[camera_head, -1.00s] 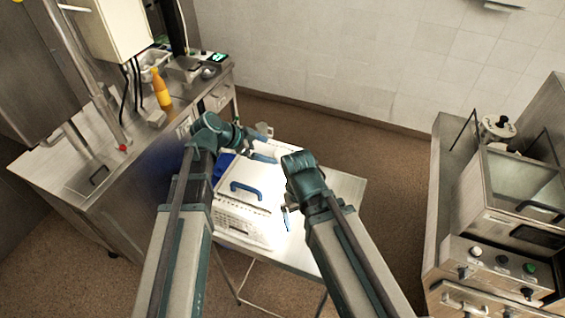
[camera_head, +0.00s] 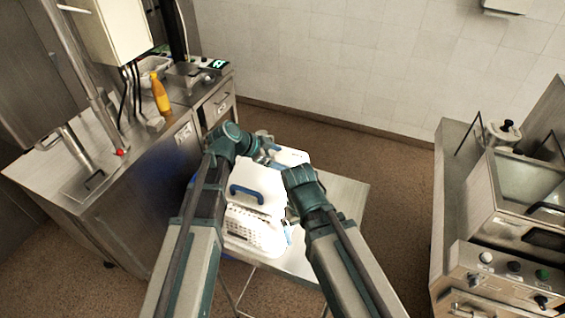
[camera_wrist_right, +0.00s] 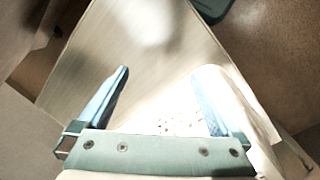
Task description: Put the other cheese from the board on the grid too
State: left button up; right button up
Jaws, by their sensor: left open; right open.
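A white perforated basket (camera_head: 250,238) stands on the steel table, with a blue handle (camera_head: 246,190) above its white top surface. A white piece with a blue edge (camera_head: 293,157) lies at the far side of the table, beside my left gripper (camera_head: 272,155). The left gripper is open; its fingertips are small and partly lost against the white. My right gripper (camera_wrist_right: 160,95) is open over the table, with nothing held between its fingers. In the head view it is mostly behind its own wrist, near the basket's right side. I cannot make out the cheese, board or grid with certainty; the white areas are overexposed.
The steel table (camera_head: 341,200) has bare room on its right. A steel counter with an orange bottle (camera_head: 160,93) stands at the left. A steel appliance (camera_head: 510,215) stands at the right, across open floor.

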aim_at(280, 157)
pick_arm(q)
jog(key=shift+a+f, duration=0.1)
jog(key=c, duration=1.5)
jog(key=shift+c, duration=0.2)
jog(key=shift+w, duration=0.1)
pick_arm(e)
jog(key=shift+r, duration=0.1)
pick_arm(q)
jog(key=shift+r+p, duration=0.7)
jog(key=shift+p, duration=0.05)
notch_tip(280, 157, up, 3)
jog(key=p, duration=0.3)
jog(key=s+a, duration=1.1)
jog(key=shift+s+a+r, duration=0.1)
jog(key=shift+s+r, duration=0.1)
jog(key=shift+r, duration=0.1)
pick_arm(e)
notch_tip(280, 157, up, 5)
jog(key=shift+w+f, duration=0.1)
